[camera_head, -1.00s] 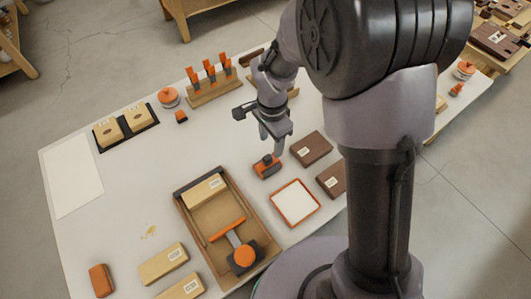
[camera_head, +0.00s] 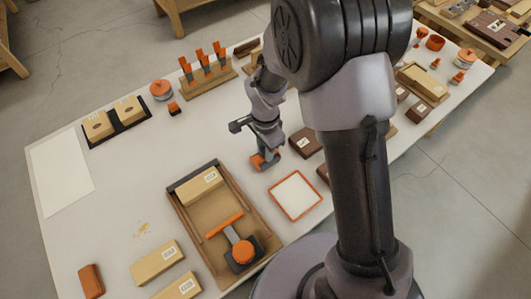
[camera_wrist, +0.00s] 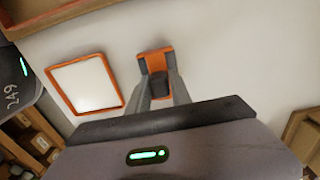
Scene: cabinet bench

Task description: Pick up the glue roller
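The glue roller, which I take to be the small orange and dark tool (camera_head: 259,162), lies on the white table left of the brown boxes. My gripper (camera_head: 267,154) is down at it, pointing downward, and hides part of it. In the wrist view the tool's orange end (camera_wrist: 156,60) shows beyond the fingertips. Its dark part (camera_wrist: 159,86) lies between the two fingers of my gripper (camera_wrist: 160,80). The fingers are apart, one on each side. I cannot tell whether they press on it.
An orange-rimmed white pad (camera_head: 295,195) lies close by. A cardboard tray (camera_head: 207,248) holds a box and an orange-handled tool. Brown boxes (camera_head: 305,142) stand to the right, and a rack (camera_head: 210,80) with orange-handled tools stands behind. The table's left middle is mostly clear.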

